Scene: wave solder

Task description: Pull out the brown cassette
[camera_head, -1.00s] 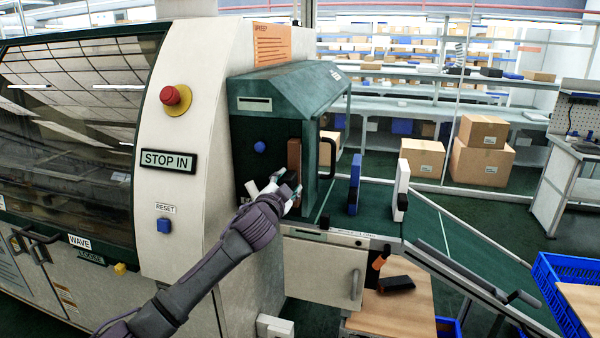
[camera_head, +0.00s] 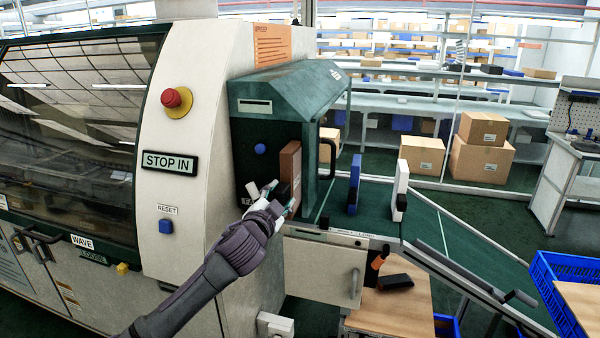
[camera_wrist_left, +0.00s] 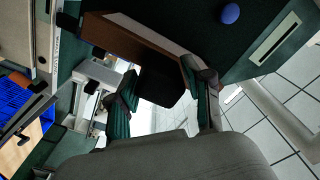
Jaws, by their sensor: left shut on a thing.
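The brown cassette (camera_head: 290,163) stands upright in the green hooded bay (camera_head: 292,88) at the side of the machine, partly out of it toward me. In the left wrist view its brown edge (camera_wrist_left: 128,38) runs across the upper part, with a dark handle below it (camera_wrist_left: 160,86). My left gripper (camera_head: 281,198) is shut on this handle. One finger lies on each side of it in the left wrist view (camera_wrist_left: 158,78). The fingers hide part of the handle in the head view. My right gripper is not in view.
A dark handle (camera_head: 333,160) is on the bay's right side. A red stop button (camera_head: 171,97) and a blue reset button (camera_head: 166,226) are on the machine panel.

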